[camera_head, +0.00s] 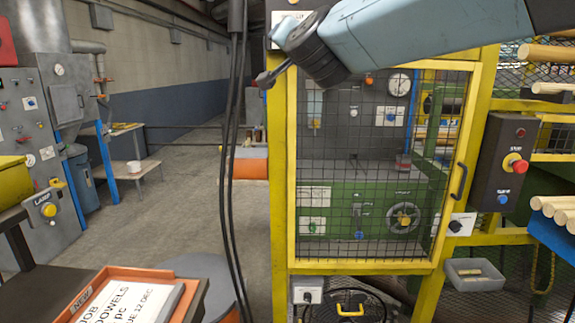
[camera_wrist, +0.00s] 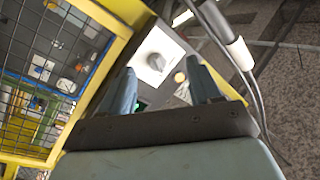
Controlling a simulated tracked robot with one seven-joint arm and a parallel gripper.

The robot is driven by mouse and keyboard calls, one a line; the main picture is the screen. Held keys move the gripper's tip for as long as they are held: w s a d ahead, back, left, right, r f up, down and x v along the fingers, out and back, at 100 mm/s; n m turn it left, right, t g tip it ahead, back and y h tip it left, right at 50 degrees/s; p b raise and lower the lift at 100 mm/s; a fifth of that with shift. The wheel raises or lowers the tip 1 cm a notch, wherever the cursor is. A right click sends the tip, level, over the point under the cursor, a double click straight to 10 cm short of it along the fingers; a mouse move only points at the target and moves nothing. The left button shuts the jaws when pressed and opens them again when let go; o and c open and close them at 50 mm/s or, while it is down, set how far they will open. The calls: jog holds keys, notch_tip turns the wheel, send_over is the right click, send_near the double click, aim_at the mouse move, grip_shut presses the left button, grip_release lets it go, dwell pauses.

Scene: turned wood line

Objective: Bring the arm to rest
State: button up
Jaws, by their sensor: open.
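My arm (camera_head: 420,35) reaches in from the top right of the head view, in front of the top of a yellow-framed mesh guard door (camera_head: 478,130). Its dark wrist joint (camera_head: 318,50) is near the door's upper left corner. In the wrist view my gripper (camera_wrist: 163,87) is open, with two blue-grey fingers apart and nothing between them. Beyond the fingertips is a white plate with a grey rotary knob (camera_wrist: 154,61) on a dark panel. I cannot tell whether the fingers touch anything there. In the head view the fingers cannot be made out clearly.
Black cables (camera_head: 232,150) hang just left of the door. A stop box (camera_head: 505,165) with a red button is on the right, near dowels (camera_head: 550,205) on a blue support. An orange tray (camera_head: 125,283) with a job sheet is at lower left. Floor (camera_head: 190,190) is open behind.

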jog(key=s+d+f+n+g+h, duration=0.2)
jog(key=s+d+f+g, duration=0.4)
jog(key=s+d+f, duration=0.5)
jog(key=s+d+f+n+g+h, duration=0.2)
jog(key=s+d+f+g, duration=0.5)
jog(key=f, duration=1.1)
jog(key=s+d+n, duration=0.1)
jog(key=s+d, duration=0.3)
jog(key=d, duration=0.1)
